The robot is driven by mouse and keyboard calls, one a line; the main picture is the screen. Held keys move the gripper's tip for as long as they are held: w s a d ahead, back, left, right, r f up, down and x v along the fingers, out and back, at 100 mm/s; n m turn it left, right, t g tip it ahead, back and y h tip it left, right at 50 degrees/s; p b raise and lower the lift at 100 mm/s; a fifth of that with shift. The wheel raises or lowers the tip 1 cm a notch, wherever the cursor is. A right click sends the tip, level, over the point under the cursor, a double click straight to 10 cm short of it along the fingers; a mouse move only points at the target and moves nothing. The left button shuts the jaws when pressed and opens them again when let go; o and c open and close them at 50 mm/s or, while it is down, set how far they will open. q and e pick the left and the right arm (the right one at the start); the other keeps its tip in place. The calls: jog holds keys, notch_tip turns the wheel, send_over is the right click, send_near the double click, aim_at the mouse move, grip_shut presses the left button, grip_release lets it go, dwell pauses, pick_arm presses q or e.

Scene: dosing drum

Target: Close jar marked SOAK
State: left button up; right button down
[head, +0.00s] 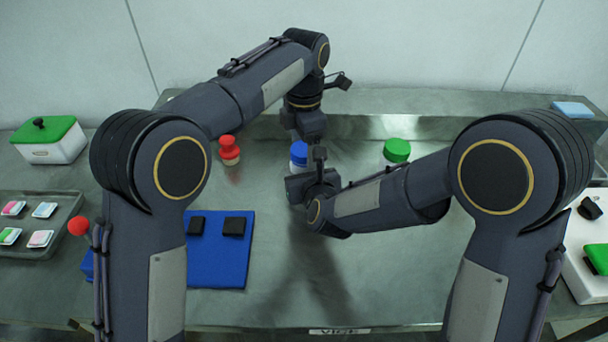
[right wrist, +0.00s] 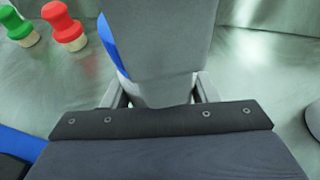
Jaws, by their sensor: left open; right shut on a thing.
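A jar with a blue lid (head: 299,149) and a pale body stands mid-table in the head view. No label on it is readable, so I cannot confirm the SOAK mark. My left gripper (head: 308,138) points down just above or at the lid; its fingertips are partly hidden. My right gripper (head: 308,172) is low at the jar's near side, shut on it as far as I can see. In the right wrist view its fingers (right wrist: 160,95) stand either side of a grey part that hides most of the jar; a blue strip (right wrist: 108,42) shows beside it.
A red-topped container (head: 229,151) stands left and a green-lidded one (head: 397,150) right. A blue mat (head: 222,270) with black pieces, a grey tray (head: 65,203) and a green-lidded white box (head: 50,142) lie left. The front middle of the table is clear.

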pick_arm(q)
jog(key=c, duration=1)
jog(key=m, duration=1.3)
jog(key=shift+m, duration=0.3)
jog(key=m, duration=0.7)
jog(key=shift+m, duration=0.3)
jog(key=m, duration=0.7)
jog(key=shift+f+m, duration=0.1)
jog(key=shift+m, duration=0.3)
jog(key=m, duration=0.4)
jog(key=shift+m, duration=0.4)
jog(key=m, duration=1.2)
jog(key=shift+m, duration=0.4)
jog(key=m, duration=0.7)
jog(key=o, duration=1.1)
jog(key=shift+c, duration=0.2)
